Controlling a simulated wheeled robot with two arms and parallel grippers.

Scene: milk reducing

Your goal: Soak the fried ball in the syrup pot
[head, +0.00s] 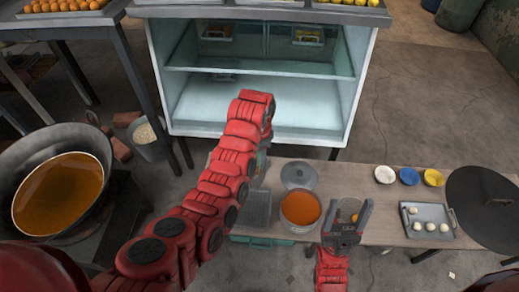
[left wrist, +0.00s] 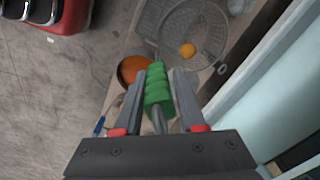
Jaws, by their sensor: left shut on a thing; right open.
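My left gripper (left wrist: 158,100) is shut on a green ribbed handle (left wrist: 158,88) of a wire skimmer (left wrist: 152,38). A round orange fried ball (left wrist: 187,50) shows within the skimmer's mesh outline; contact is hard to judge. The syrup pot (head: 300,209), a round pot of orange liquid, stands on the low table; an orange-filled pot also shows left of the handle in the left wrist view (left wrist: 130,68). In the head view my left gripper (head: 263,163) is mostly hidden by its red arm, left of the pot. My right gripper (head: 348,212) is open, right of the pot.
A tray of white balls (head: 428,224), small bowls (head: 409,176) and a dark round lid (head: 484,208) are at right. A glass-fronted cabinet (head: 355,95) stands behind the table. A large oil wok (head: 20,165) is at left.

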